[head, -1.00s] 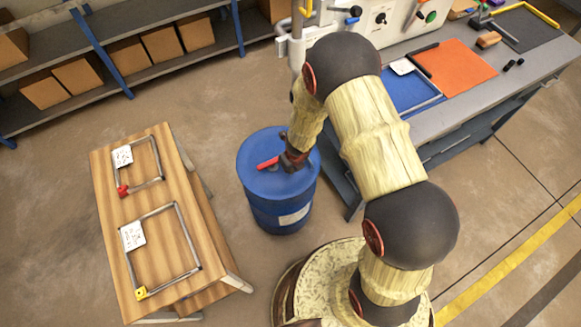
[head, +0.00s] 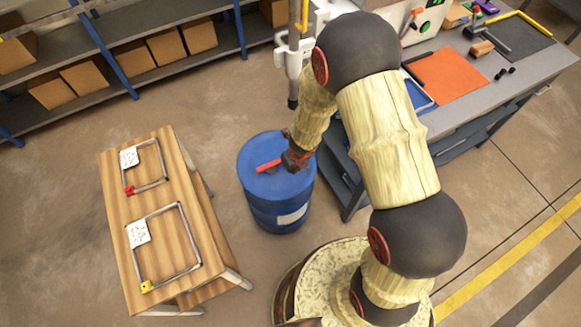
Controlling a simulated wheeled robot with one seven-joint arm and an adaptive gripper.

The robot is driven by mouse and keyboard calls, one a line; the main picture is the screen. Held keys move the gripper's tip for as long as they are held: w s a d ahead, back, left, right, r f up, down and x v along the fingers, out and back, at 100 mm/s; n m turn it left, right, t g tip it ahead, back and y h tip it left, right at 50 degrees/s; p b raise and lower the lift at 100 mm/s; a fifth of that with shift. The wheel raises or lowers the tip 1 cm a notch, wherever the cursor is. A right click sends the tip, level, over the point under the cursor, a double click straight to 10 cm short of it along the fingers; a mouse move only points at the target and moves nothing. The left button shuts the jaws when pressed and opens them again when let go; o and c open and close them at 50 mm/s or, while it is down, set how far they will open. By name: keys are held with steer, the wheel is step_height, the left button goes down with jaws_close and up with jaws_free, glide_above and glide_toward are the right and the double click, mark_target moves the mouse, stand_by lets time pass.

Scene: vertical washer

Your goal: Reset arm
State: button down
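My arm (head: 388,140) rises from the bottom right and bends over at its top joint. My gripper (head: 288,160) points down and left at the arm's end and shows in front of the blue barrel (head: 277,205). A red bar-like part (head: 268,166) shows at the gripper, over the barrel's top. The gripper is small in view, and its fingers cannot be made out well. I cannot tell whether it is open or shut, or whether it touches the barrel.
A wooden table (head: 165,225) with two rectangular frames stands at the left. A grey workbench (head: 460,110) with an orange mat (head: 448,80) is at the right. Shelves with boxes (head: 165,45) line the back. Floor (head: 200,115) is clear between table and shelves.

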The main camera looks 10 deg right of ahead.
stand_by(0.6)
steer(key=s+d+r+m+h, duration=0.25)
steer(key=d+r+m, duration=0.35)
steer(key=m, duration=0.5)
steer(key=s+d+r+m+h, duration=0.25)
steer(key=d+r+m, duration=0.35)
steer(key=m, duration=0.5)
steer(key=s+a+r+m+t+y, duration=0.1)
steer(key=s+r+m, duration=0.4)
steer(key=r, duration=0.5)
steer(key=s+a+r+m+t+y, duration=0.1)
steer(key=s+r+m, duration=0.4)
steer(key=r, duration=0.5)
steer(key=s+a+r+m+t+y, duration=0.1)
steer(key=s+r+m, duration=0.4)
steer(key=r, duration=0.5)
steer(key=a+m+y, duration=0.1)
steer(key=m, duration=0.1)
steer(key=shift+r+m, duration=0.4)
